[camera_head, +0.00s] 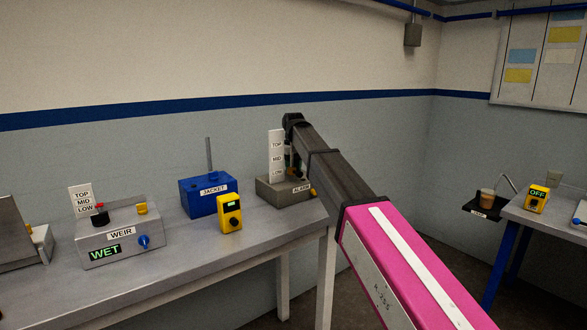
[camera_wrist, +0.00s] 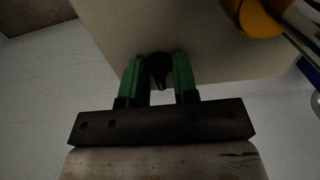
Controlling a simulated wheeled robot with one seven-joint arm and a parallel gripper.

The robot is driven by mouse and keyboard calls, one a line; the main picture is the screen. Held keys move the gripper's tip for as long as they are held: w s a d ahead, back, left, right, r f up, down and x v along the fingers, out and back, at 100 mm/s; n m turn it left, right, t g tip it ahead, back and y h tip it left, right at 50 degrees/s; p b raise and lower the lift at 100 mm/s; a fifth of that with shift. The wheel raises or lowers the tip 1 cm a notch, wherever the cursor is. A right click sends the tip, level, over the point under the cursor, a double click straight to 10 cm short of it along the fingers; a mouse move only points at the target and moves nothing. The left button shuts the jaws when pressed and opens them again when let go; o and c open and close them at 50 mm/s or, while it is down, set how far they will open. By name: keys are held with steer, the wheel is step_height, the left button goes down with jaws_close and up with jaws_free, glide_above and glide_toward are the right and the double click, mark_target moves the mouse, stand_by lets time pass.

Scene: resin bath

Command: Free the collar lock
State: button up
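The alarm box (camera_head: 268,193) is grey and stands at the right end of the left bench, with a white TOP/MID/LOW plate (camera_head: 276,146) upright on it. My gripper (camera_wrist: 158,75) is at this box; in the head view my arm hides most of it. In the wrist view its two green fingers stand apart on either side of a small black knob (camera_wrist: 158,66).
The weir box (camera_head: 120,241) reads WET, with a red-topped black knob. Near it are the blue jacket box (camera_head: 205,196) with an upright rod and a yellow handheld unit (camera_head: 230,215). The right bench holds a yellow unit (camera_head: 537,199) reading OFF. A cup (camera_head: 487,197) stands beside that bench.

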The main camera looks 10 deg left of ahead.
steer(key=n, duration=0.4)
steer(key=shift+n, duration=0.3)
steer(key=n, duration=0.9)
steer(key=shift+n, duration=2.1)
steer(key=o, duration=0.6)
step_height(320, 180, up, 11)
steer(key=shift+f, duration=0.1)
